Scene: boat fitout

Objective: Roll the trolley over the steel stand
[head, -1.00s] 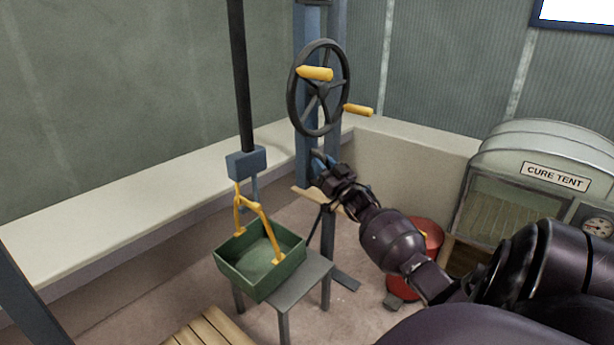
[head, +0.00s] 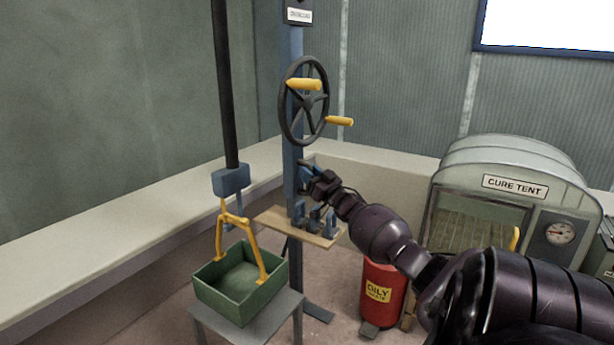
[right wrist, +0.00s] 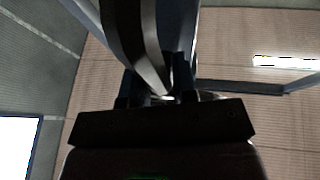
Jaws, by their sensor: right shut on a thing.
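A black vertical bar (head: 227,90) comes down from above the head view and ends in a blue block (head: 230,181). The trolley that would carry it is not in view. Below the block, a yellow handle (head: 250,243) rises from a green tray (head: 232,304). The tray is at the grey steel stand (head: 254,331); I cannot tell if it rests on it or hangs just above. My right gripper (head: 306,172) is at the blue post (head: 291,120), just below the black handwheel (head: 282,112). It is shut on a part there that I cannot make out. My left gripper is not in view.
A small wooden shelf (head: 275,223) on the post holds several blue pieces. A red bin (head: 384,280) stands right of the post, under my right arm. The cure tent (head: 475,200) is at the right. A pale ledge (head: 90,235) runs along the left wall.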

